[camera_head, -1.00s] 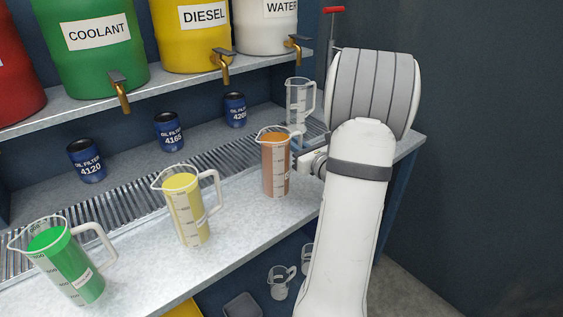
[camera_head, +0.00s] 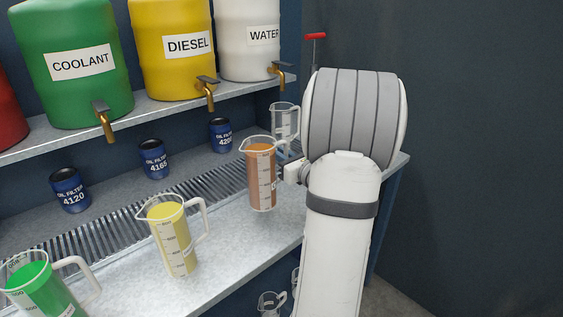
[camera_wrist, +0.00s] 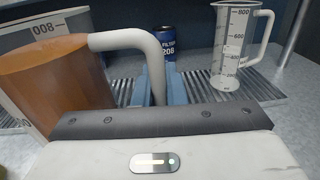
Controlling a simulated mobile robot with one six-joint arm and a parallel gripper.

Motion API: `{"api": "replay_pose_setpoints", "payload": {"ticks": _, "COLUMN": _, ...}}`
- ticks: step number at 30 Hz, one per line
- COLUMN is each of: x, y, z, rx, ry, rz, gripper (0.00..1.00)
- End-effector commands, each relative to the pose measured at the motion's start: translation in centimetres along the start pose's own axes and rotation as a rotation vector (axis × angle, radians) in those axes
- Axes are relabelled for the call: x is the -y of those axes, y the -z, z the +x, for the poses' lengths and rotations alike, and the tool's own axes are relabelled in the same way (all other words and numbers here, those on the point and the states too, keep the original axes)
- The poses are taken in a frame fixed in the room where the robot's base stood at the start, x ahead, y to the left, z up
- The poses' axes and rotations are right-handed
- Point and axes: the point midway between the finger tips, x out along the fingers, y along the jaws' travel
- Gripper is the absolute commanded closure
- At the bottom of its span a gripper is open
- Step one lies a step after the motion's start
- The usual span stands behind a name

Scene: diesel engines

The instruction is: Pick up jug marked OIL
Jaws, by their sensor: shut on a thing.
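A jug of orange-brown liquid (camera_head: 262,178) is at the right of the bench in the head view, roughly upright and seemingly a little above the surface. Its label is too small to read. It fills the left of the wrist view (camera_wrist: 50,85). My gripper (camera_wrist: 161,92) is shut on its white handle, with blue fingers on either side. In the head view my gripper (camera_head: 293,172) is at the jug's right side, partly hidden by my wrist.
A yellow jug (camera_head: 174,240) and a green jug (camera_head: 40,285) stand left on the bench (camera_head: 225,240). An empty clear jug (camera_head: 284,120) stands close behind. Oil filters (camera_head: 153,158) line the back. A shelf with drums (camera_head: 170,65) and taps overhangs.

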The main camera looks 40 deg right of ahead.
Motion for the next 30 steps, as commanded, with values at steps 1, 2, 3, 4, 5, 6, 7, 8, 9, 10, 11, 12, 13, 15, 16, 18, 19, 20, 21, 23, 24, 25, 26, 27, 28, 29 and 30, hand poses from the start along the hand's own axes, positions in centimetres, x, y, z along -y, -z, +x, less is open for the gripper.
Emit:
{"api": "replay_pose_setpoints", "payload": {"ticks": 1, "x": 0.0, "y": -0.8, "z": 0.0, "rx": 0.004, "ry": 0.000, "rz": -0.004, "gripper": 1.00}}
{"api": "replay_pose_setpoints", "payload": {"ticks": 2, "x": 0.0, "y": -1.0, "z": 0.0, "rx": 0.004, "ry": 0.000, "rz": -0.004, "gripper": 1.00}}
{"api": "replay_pose_setpoints", "payload": {"ticks": 3, "x": 0.0, "y": -1.3, "z": 0.0, "rx": 0.004, "ry": 0.000, "rz": -0.003, "gripper": 1.00}}
{"api": "replay_pose_setpoints", "payload": {"ticks": 4, "x": 0.0, "y": -1.6, "z": 0.0, "rx": 0.004, "ry": 0.000, "rz": -0.003, "gripper": 1.00}}
{"api": "replay_pose_setpoints", "payload": {"ticks": 5, "x": 0.0, "y": -1.9, "z": 0.0, "rx": 0.005, "ry": 0.000, "rz": -0.003, "gripper": 1.00}}
{"api": "replay_pose_setpoints", "payload": {"ticks": 6, "x": 0.0, "y": -2.2, "z": 0.0, "rx": 0.005, "ry": 0.000, "rz": -0.004, "gripper": 1.00}}
{"api": "replay_pose_setpoints", "payload": {"ticks": 7, "x": 0.1, "y": -2.4, "z": 0.0, "rx": 0.005, "ry": 0.000, "rz": -0.004, "gripper": 1.00}}
{"api": "replay_pose_setpoints", "payload": {"ticks": 8, "x": 0.1, "y": -2.6, "z": 0.0, "rx": 0.005, "ry": 0.000, "rz": -0.003, "gripper": 1.00}}
{"api": "replay_pose_setpoints", "payload": {"ticks": 9, "x": 0.1, "y": -2.9, "z": 0.0, "rx": 0.005, "ry": 0.001, "rz": -0.002, "gripper": 1.00}}
{"api": "replay_pose_setpoints", "payload": {"ticks": 10, "x": 0.1, "y": -3.1, "z": 0.0, "rx": 0.004, "ry": 0.001, "rz": -0.002, "gripper": 1.00}}
{"api": "replay_pose_setpoints", "payload": {"ticks": 11, "x": 0.1, "y": -3.2, "z": 0.0, "rx": 0.004, "ry": 0.001, "rz": -0.002, "gripper": 1.00}}
{"api": "replay_pose_setpoints", "payload": {"ticks": 12, "x": 0.1, "y": -3.5, "z": 0.0, "rx": 0.004, "ry": 0.001, "rz": -0.003, "gripper": 1.00}}
{"api": "replay_pose_setpoints", "payload": {"ticks": 13, "x": 0.1, "y": -3.7, "z": 0.0, "rx": 0.004, "ry": 0.001, "rz": -0.003, "gripper": 1.00}}
{"api": "replay_pose_setpoints", "payload": {"ticks": 15, "x": 0.1, "y": -4.0, "z": 0.0, "rx": 0.004, "ry": 0.000, "rz": -0.002, "gripper": 1.00}}
{"api": "replay_pose_setpoints", "payload": {"ticks": 16, "x": 0.1, "y": -4.2, "z": 0.0, "rx": 0.004, "ry": 0.000, "rz": -0.002, "gripper": 1.00}}
{"api": "replay_pose_setpoints", "payload": {"ticks": 18, "x": 0.1, "y": -4.4, "z": 0.0, "rx": 0.004, "ry": 0.000, "rz": -0.002, "gripper": 1.00}}
{"api": "replay_pose_setpoints", "payload": {"ticks": 19, "x": 0.1, "y": -4.5, "z": 0.0, "rx": 0.004, "ry": 0.000, "rz": -0.002, "gripper": 1.00}}
{"api": "replay_pose_setpoints", "payload": {"ticks": 20, "x": 0.1, "y": -4.6, "z": 0.0, "rx": 0.004, "ry": 0.000, "rz": -0.002, "gripper": 1.00}}
{"api": "replay_pose_setpoints", "payload": {"ticks": 21, "x": 0.1, "y": -4.8, "z": 0.0, "rx": 0.004, "ry": 0.000, "rz": -0.002, "gripper": 1.00}}
{"api": "replay_pose_setpoints", "payload": {"ticks": 23, "x": 0.1, "y": -4.9, "z": 0.0, "rx": 0.003, "ry": 0.001, "rz": -0.002, "gripper": 1.00}}
{"api": "replay_pose_setpoints", "payload": {"ticks": 24, "x": 0.1, "y": -5.0, "z": 0.0, "rx": 0.003, "ry": 0.001, "rz": -0.002, "gripper": 1.00}}
{"api": "replay_pose_setpoints", "payload": {"ticks": 25, "x": 0.1, "y": -5.1, "z": 0.0, "rx": 0.003, "ry": 0.001, "rz": -0.001, "gripper": 1.00}}
{"api": "replay_pose_setpoints", "payload": {"ticks": 26, "x": 0.1, "y": -5.1, "z": 0.0, "rx": 0.003, "ry": 0.001, "rz": -0.001, "gripper": 1.00}}
{"api": "replay_pose_setpoints", "payload": {"ticks": 27, "x": 0.1, "y": -5.2, "z": 0.0, "rx": 0.003, "ry": 0.001, "rz": -0.001, "gripper": 1.00}}
{"api": "replay_pose_setpoints", "payload": {"ticks": 28, "x": 0.1, "y": -5.2, "z": 0.0, "rx": 0.003, "ry": 0.001, "rz": -0.001, "gripper": 1.00}}
{"api": "replay_pose_setpoints", "payload": {"ticks": 29, "x": 0.1, "y": -5.2, "z": 0.0, "rx": 0.003, "ry": 0.001, "rz": -0.001, "gripper": 1.00}}
{"api": "replay_pose_setpoints", "payload": {"ticks": 30, "x": 0.1, "y": -5.2, "z": 0.0, "rx": 0.003, "ry": 0.001, "rz": -0.001, "gripper": 1.00}}
